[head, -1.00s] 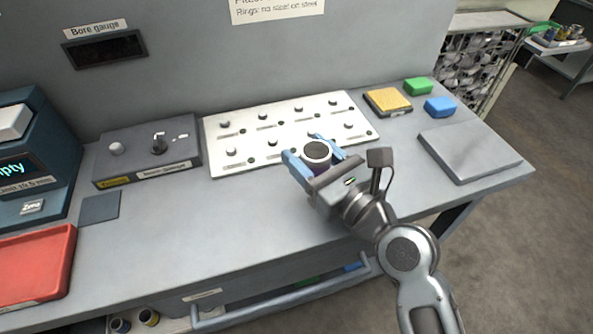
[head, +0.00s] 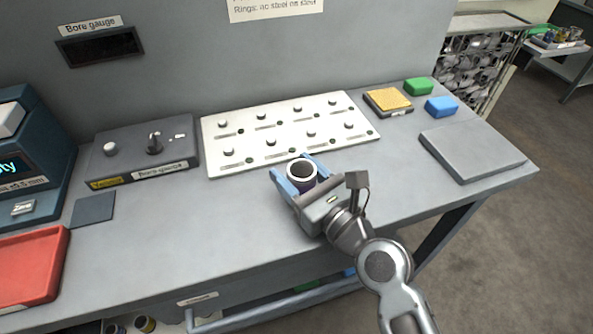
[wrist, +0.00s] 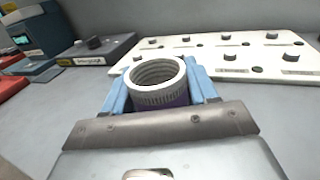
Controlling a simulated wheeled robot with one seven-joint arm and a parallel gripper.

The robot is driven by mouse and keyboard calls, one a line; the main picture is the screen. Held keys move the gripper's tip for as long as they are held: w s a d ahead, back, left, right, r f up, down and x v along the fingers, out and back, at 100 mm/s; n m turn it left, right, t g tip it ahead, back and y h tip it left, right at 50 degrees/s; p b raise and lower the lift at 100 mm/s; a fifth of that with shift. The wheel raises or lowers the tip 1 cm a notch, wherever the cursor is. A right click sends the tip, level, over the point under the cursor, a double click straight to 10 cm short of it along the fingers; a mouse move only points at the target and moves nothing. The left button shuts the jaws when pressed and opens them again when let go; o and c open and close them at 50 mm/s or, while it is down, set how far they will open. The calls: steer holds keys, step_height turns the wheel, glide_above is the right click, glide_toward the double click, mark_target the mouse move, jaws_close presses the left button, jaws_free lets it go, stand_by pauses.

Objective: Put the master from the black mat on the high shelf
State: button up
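A ring with a pale knurled rim, a dark bore and a purple lower band (head: 302,172) is between the blue fingers of my gripper (head: 300,177). My gripper is shut on it, and the ring looks upright. It also shows in the wrist view (wrist: 157,86), with a finger on each side. The small dark mat (head: 93,208) lies bare on the bench at left. I cannot make out a high shelf in these views.
A white pegged board (head: 215,168) stands behind my gripper, its pegs bare. A grey box with a knob (head: 115,165), a red tray (head: 58,262) and a display unit (head: 45,150) are at left. A grey plate (head: 470,150), yellow pad (head: 388,100) and green and blue blocks are at right.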

steer(key=o, duration=0.4)
steer(key=shift+r, duration=0.15)
steer(key=b+v, duration=0.1)
steer(key=v, duration=0.9)
steer(key=shift+s+d, duration=0.25)
steer(key=shift+s+d+b, duration=0.3)
steer(key=shift+s+d, duration=0.05)
steer(key=shift+s, duration=0.2)
